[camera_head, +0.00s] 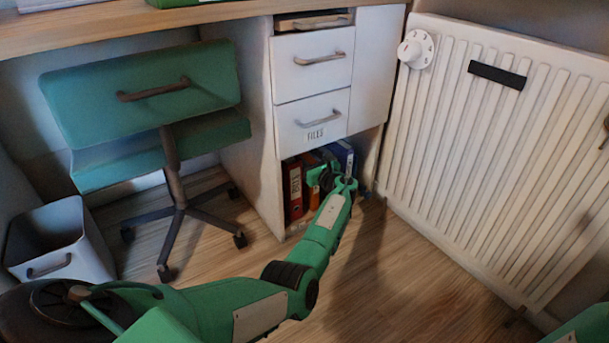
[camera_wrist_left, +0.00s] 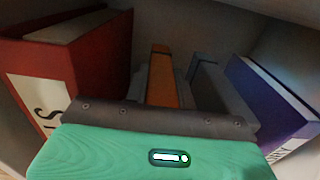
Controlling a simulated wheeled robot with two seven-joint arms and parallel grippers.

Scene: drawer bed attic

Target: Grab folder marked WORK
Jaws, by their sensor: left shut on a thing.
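Several upright folders stand in the open compartment under the drawers. A red folder (camera_head: 295,190) is at the left and also shows in the left wrist view (camera_wrist_left: 95,65). An orange folder (camera_head: 313,196) is beside it, and in the left wrist view (camera_wrist_left: 163,75) it lies between my fingers. A grey folder (camera_wrist_left: 215,92) and a blue-purple folder (camera_wrist_left: 265,105) stand to its right. My left gripper (camera_head: 327,178) reaches into the compartment and is shut on the orange folder. I cannot read WORK on any spine; the orange spine's lower part is hidden. My right gripper is not visible.
The drawer marked FILES (camera_head: 313,122) is just above the compartment. A white radiator (camera_head: 480,150) stands to the right. A green chair (camera_head: 150,95) and a white bin (camera_head: 62,235) are at the left. Open wooden floor (camera_head: 385,285) lies in front.

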